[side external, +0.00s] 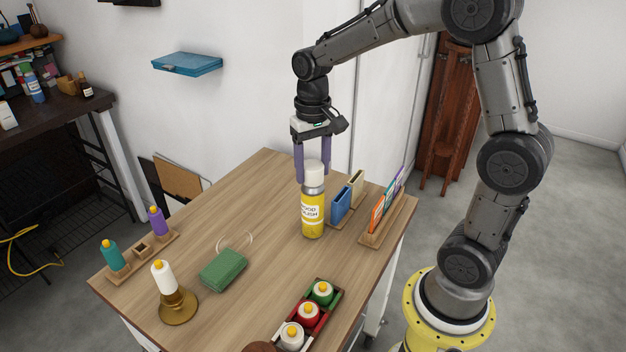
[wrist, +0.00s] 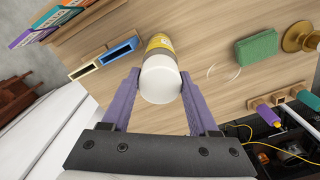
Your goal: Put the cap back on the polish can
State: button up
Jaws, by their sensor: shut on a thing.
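The polish can (side external: 313,216) stands upright on the wooden table, yellow with a white label and a silver shoulder. The white cap (side external: 314,170) is at the can's top, in line with it; I cannot tell whether it is fully seated. My gripper (side external: 313,178) points down from above, its two purple fingers shut on the cap, one on each side. In the wrist view the cap (wrist: 160,82) lies between the fingertips (wrist: 160,74) and hides most of the yellow can (wrist: 160,44) beyond it.
Close right of the can stand a slotted holder with a blue item (side external: 341,204) and a rack of coloured cards (side external: 386,212). A green block (side external: 223,269), a brass stand with a white bottle (side external: 165,280) and a crate of bottles (side external: 325,315) are nearer. The table's back left is clear.

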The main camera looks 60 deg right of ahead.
aim_at(313, 165)
jog(key=shift+f, duration=0.1)
jog(key=o, duration=1.4)
notch_tip(313, 165, up, 13)
jog(key=s+a+r+n+t, duration=0.1)
jog(key=s+a+r+t, duration=0.1)
jog(key=s+a+r, duration=0.3)
jog(key=s+a+f+n+t, duration=0.2)
jog(key=s+f+n, duration=0.3)
jog(key=s+f, duration=0.6)
jog(key=shift+s+t, duration=0.8)
jog(key=shift+s, duration=0.05)
